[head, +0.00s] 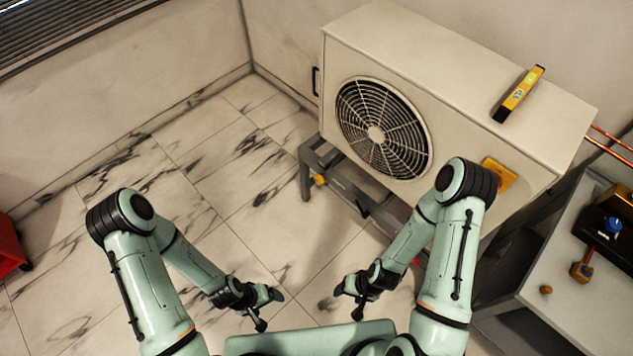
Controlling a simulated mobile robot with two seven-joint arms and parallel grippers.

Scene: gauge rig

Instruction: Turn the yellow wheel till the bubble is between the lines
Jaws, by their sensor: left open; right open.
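A yellow spirit level (519,95) with black ends lies on top of the beige fan unit (470,60). A small light green vial shows on it, but its bubble and lines are too small to make out. A small yellow part, which looks like the yellow wheel (319,180), sits low on the grey stand at the unit's left end. My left gripper (269,309) is open and empty, below and left of the unit. My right gripper (341,308) is open and empty, below the unit. Both are well apart from the wheel.
The grey stand (306,178) carries the unit. A small red part (416,262) shows low behind my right arm. A bench (585,300) with tools stands right. Tiled floor at left is clear; a red object (9,248) stands far left.

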